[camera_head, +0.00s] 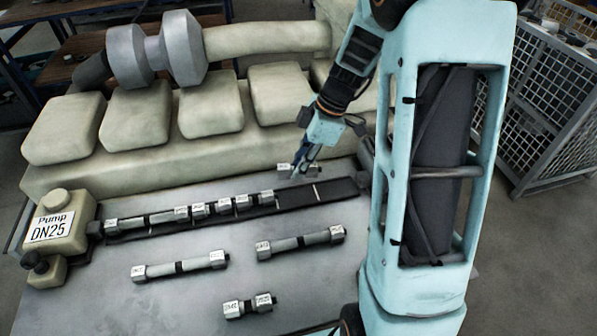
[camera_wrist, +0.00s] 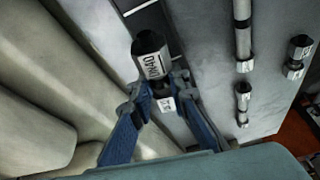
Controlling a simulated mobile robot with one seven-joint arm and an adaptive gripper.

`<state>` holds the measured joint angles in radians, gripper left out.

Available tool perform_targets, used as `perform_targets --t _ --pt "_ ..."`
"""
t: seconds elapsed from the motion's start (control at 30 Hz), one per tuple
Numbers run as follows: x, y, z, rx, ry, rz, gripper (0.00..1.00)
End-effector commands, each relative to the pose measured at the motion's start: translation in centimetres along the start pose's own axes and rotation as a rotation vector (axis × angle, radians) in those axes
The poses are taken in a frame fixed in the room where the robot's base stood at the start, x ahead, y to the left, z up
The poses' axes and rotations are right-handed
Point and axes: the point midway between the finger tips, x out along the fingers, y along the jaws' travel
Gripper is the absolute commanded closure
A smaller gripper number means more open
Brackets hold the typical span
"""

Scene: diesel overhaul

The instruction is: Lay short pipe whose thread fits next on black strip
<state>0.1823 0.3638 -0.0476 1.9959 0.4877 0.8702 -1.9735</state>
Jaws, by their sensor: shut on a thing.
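My gripper (camera_head: 299,170) is shut on a short pipe (camera_head: 284,167) with hexagonal metal ends, held above the table just behind the black strip (camera_head: 336,189). In the wrist view my gripper (camera_wrist: 160,90) grips the short pipe (camera_wrist: 151,62) around its middle; the near end's label looks like DN40, the far one is partly hidden. On the strip, several joined pipe pieces (camera_head: 163,217) run from the pump (camera_head: 62,225), labelled Pump DN25. The strip's right part is bare, with a white mark across it.
Two longer pipes (camera_head: 180,266) (camera_head: 301,242) and another short pipe (camera_head: 248,305) lie on the grey table (camera_head: 190,300) in front of the strip. A large cream engine block (camera_head: 200,150) stands behind. A wire cage (camera_head: 550,110) is at right.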

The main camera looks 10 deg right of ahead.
Motion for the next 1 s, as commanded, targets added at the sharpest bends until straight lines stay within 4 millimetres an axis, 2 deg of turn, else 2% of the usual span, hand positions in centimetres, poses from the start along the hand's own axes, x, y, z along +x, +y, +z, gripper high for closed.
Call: perform_targets --t 0.1,0.23,0.47,1.0 --pt "0.5 0.0 -0.1 -0.109 -0.005 -0.038 1.0" --pt "0.5 -0.1 -0.1 -0.152 -0.006 -0.052 1.0" --pt "1.2 -0.1 0.1 -0.152 -0.006 -0.054 1.0" --pt "4.7 -0.1 1.4 -0.149 -0.006 -0.053 1.0"
